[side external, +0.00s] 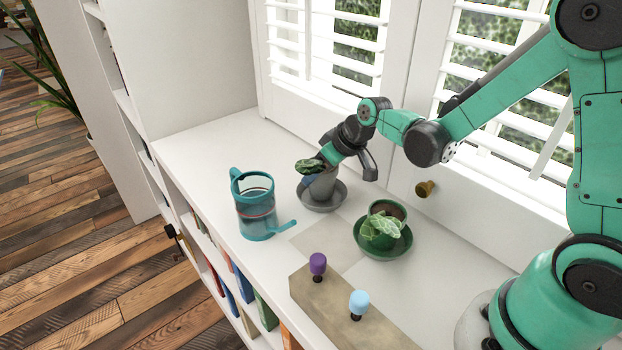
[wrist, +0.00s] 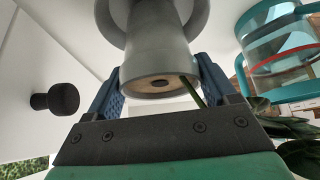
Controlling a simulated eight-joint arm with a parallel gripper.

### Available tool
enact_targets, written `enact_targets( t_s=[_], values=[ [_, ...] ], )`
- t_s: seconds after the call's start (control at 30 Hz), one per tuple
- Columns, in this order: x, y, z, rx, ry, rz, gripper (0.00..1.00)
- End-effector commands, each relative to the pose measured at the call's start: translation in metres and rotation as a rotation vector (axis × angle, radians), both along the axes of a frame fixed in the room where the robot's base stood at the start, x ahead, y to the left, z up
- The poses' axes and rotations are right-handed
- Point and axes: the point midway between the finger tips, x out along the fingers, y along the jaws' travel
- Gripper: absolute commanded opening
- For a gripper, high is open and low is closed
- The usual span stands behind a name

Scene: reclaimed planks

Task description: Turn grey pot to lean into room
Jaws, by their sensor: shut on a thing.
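The grey pot (side external: 322,187) stands in its grey saucer (side external: 340,199) near the back of the white sill. It looks upright. Its leafy green plant (side external: 308,166) leans left, toward the room side. My gripper (side external: 318,172) reaches down from the right and is shut on the pot near its rim. In the wrist view, the blue fingers sit on either side of the pot (wrist: 158,50), with brown soil and a green stem inside the rim. Some dark leaves (wrist: 298,150) show at lower right. The far finger is mostly hidden in the side view.
A teal watering can (side external: 256,212) stands left of the pot. A green pot with a pale-leaved plant (side external: 381,228) sits in a green saucer to the right. A wooden block with purple and blue knobs (side external: 330,308) lies in front. Shuttered windows (side external: 330,45) bound the back.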

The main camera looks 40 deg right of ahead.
Motion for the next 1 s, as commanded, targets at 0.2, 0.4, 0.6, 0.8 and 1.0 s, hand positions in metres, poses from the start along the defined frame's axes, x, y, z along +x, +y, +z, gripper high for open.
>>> enact_targets(
  t_s=[0.2,0.4,0.6,0.8,1.0],
  values=[
    [0.0,0.0,-0.006,0.0,-0.001,0.0,0.0],
    [0.0,0.0,-0.006,0.0,-0.001,0.0,0.0],
    [0.0,0.0,-0.006,0.0,0.0,0.0,1.0],
    [-0.001,0.0,-0.004,0.0,0.0,0.0,1.0],
    [-0.01,-0.002,0.011,0.001,0.0,-0.001,1.0]
  ],
)
